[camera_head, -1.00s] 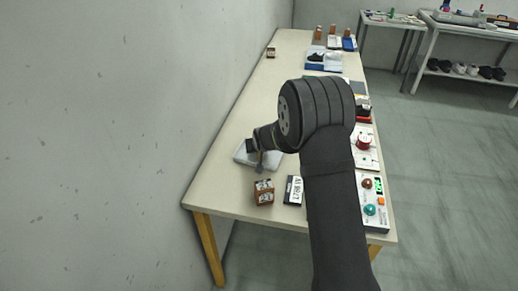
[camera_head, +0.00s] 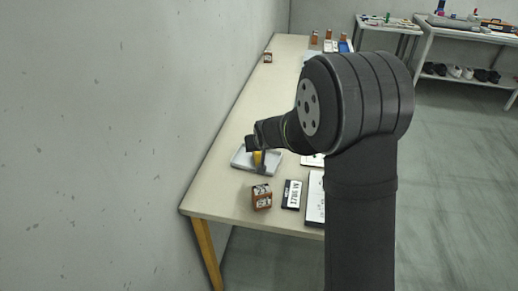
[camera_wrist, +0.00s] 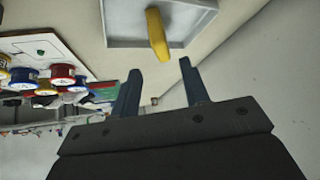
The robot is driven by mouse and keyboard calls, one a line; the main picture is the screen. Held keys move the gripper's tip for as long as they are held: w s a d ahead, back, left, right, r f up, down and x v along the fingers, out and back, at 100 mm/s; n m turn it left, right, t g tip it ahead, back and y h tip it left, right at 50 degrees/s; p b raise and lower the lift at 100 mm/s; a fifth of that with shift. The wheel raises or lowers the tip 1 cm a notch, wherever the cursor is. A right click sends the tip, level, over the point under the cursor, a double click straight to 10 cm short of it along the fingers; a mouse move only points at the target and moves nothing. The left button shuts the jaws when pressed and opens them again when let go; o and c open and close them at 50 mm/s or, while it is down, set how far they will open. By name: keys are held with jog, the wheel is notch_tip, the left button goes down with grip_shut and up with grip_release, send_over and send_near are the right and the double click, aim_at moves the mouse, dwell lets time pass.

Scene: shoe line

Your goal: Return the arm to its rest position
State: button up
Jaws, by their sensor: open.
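My gripper (camera_head: 258,166) is small and partly hidden by its own wrist in the head view, over the near part of the long table. In the wrist view my gripper (camera_wrist: 159,67) has its two dark fingers apart with nothing held between them. A yellow piece (camera_wrist: 157,36) is in a light grey tray (camera_wrist: 203,15), just beyond the fingertips. The yellow piece (camera_head: 257,157) and tray (camera_head: 240,161) also show in the head view, close to the gripper. My arm hides much of the table's right side.
A brown box (camera_head: 261,198) and a dark labelled case (camera_head: 291,194) lie near the table's front edge. A pale wall (camera_head: 110,130) runs along the left. Several colored spools (camera_wrist: 62,74) show in the wrist view. Side tables (camera_head: 390,24) stand at the back right.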

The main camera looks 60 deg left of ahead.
aim_at(256, 153)
jog(key=shift+d+r, duration=0.1)
dwell(0.3)
jog(key=x, duration=1.2)
dwell(0.3)
